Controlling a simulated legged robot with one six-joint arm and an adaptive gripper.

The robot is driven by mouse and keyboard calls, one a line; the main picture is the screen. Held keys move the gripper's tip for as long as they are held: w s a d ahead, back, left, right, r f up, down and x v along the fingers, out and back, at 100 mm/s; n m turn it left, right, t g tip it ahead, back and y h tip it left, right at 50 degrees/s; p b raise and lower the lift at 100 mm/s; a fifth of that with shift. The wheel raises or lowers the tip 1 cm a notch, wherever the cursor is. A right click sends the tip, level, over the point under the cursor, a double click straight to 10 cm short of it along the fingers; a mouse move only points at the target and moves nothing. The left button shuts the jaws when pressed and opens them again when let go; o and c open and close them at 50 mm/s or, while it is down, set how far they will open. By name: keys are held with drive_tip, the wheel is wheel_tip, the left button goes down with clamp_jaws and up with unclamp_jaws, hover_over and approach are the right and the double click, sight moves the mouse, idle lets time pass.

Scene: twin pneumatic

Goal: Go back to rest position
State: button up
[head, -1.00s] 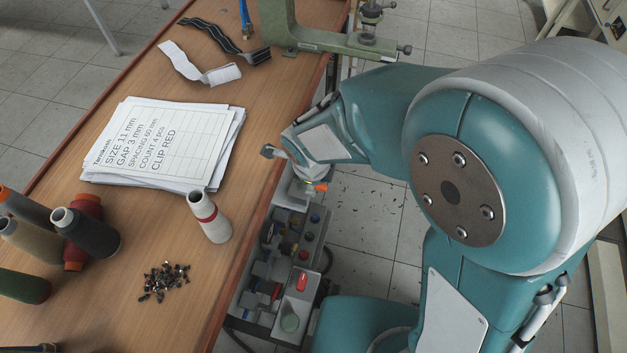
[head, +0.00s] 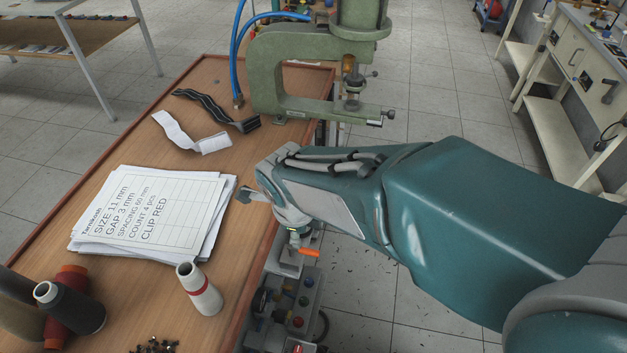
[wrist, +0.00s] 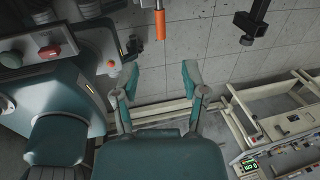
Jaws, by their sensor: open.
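Nothing shows between the fingers. An orange-tipped part (wrist: 160,25) is above the fingers in the wrist view and also shows under my wrist in the head view (head: 309,252).
The wooden table (head: 125,285) holds a paper stack (head: 150,215), thread spools (head: 70,308), a white cone (head: 200,290) and fabric strips (head: 190,135). A green press (head: 290,75) stands at its far end. A control box (head: 290,300) sits beside the table.

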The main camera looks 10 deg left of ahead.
drive_tip(key=s+d+r+n+t, duration=0.1)
drive_tip(key=s+d+r+n, duration=0.1)
drive_tip(key=d+n, duration=0.4)
drive_tip(key=s+d+r+n+t, duration=0.1)
drive_tip(key=d+r+n, duration=0.4)
drive_tip(key=d, duration=0.7)
drive_tip(key=s+d+r+n+t, duration=0.1)
drive_tip(key=s+d+r+n, duration=0.2)
drive_tip(key=d+n, duration=0.4)
drive_tip(key=shift+d+r, duration=0.65)
drive_tip(key=shift+d, duration=0.4)
drive_tip(key=shift+a, duration=0.15)
